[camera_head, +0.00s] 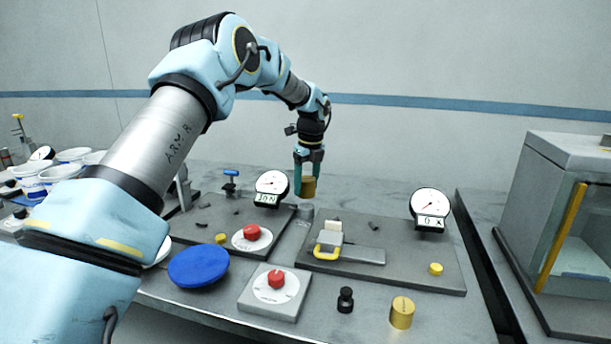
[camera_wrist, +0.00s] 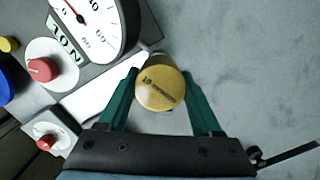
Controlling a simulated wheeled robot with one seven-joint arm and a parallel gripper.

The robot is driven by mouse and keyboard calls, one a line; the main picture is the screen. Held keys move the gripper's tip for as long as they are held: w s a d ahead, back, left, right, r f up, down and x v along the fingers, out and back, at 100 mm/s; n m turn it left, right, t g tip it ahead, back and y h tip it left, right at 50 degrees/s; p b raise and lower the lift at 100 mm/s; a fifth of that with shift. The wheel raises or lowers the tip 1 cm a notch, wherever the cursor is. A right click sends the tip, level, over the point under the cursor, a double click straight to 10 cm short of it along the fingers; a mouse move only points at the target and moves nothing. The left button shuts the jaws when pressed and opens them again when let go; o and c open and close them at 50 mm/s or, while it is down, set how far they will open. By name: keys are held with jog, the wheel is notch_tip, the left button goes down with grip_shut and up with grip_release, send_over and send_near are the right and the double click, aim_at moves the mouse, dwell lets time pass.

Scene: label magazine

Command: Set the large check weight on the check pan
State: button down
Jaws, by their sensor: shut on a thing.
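My gripper (camera_head: 308,186) is shut on a brass cylindrical weight (camera_head: 308,187), held upright above the back of the bench. In the wrist view the weight (camera_wrist: 160,89) sits between the two green fingers, its marked round top facing the camera. A small grey metal piece (camera_head: 306,212) stands below the held weight, apart from it; the weight mostly hides it in the wrist view. I cannot tell whether this piece is the check pan. Another brass weight (camera_head: 401,312) stands at the front of the bench, beside a small black weight (camera_head: 345,300).
A dial gauge reading 10 N (camera_head: 271,188) stands just left of my gripper. A second dial (camera_head: 431,206) stands on the right plate (camera_head: 450,281). A blue disc (camera_head: 198,265) and red knobs (camera_head: 276,280) lie nearer. A glass-fronted cabinet (camera_head: 580,220) bounds the right.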

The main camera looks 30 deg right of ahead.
aim_at(306, 193)
jog(key=shift+f+p, duration=0.5)
jog(key=shift+f, duration=1.1)
jog(key=shift+f, duration=0.15)
jog(key=shift+c, duration=0.3)
grip_release()
jog(key=shift+f, duration=0.1)
